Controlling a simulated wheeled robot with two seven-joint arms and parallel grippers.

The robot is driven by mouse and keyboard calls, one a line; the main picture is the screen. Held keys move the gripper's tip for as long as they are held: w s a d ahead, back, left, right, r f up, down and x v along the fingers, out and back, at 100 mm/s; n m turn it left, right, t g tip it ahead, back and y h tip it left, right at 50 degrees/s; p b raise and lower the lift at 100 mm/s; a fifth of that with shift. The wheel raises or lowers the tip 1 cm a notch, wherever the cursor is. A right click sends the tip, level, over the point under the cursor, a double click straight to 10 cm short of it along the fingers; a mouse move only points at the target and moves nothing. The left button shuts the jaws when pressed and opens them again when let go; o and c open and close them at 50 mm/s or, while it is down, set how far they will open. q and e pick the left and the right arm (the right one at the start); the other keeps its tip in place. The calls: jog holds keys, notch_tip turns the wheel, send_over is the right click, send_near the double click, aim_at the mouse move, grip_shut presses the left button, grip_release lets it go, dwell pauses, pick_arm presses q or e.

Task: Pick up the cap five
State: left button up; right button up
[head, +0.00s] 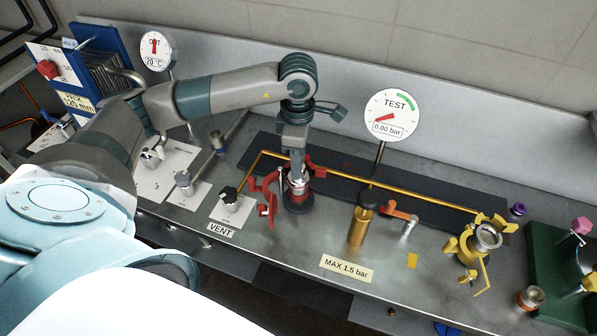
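My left gripper (297,178) points straight down over a red-clamped fitting on the bench. Its fingertips are at the metal top of this fitting, and the fingers are too small and covered to show whether they are open or shut. The red clamp (267,196) hangs open around the fitting's left side, above a dark round base (298,205). No label that reads five shows, so I cannot tell which piece is cap five. A yellow-clamped fitting (488,237) with a round metal top stands at the right. My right gripper is out of view.
A brass cylinder with a black top (357,227) and an orange-handled valve (402,214) stand right of the gripper. The TEST gauge (391,115) reads 0.00 bar. A black-knobbed VENT valve (230,196) is at left. A green stand (557,262) is far right.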

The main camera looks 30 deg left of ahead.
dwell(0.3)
pick_arm(q)
jog(key=shift+r+b, duration=0.75)
jog(key=shift+r, duration=0.1)
notch_tip(320, 180, up, 2)
jog(key=shift+w+d+r+b, duration=0.15)
jog(key=shift+b, duration=0.6)
jog(key=w+d+r+b, duration=0.4)
jog(key=d+r, duration=0.3)
jog(key=d, duration=0.3)
jog(key=shift+w+d, duration=0.15)
jog(key=shift+w, duration=0.2)
jog(key=shift+f, duration=0.1)
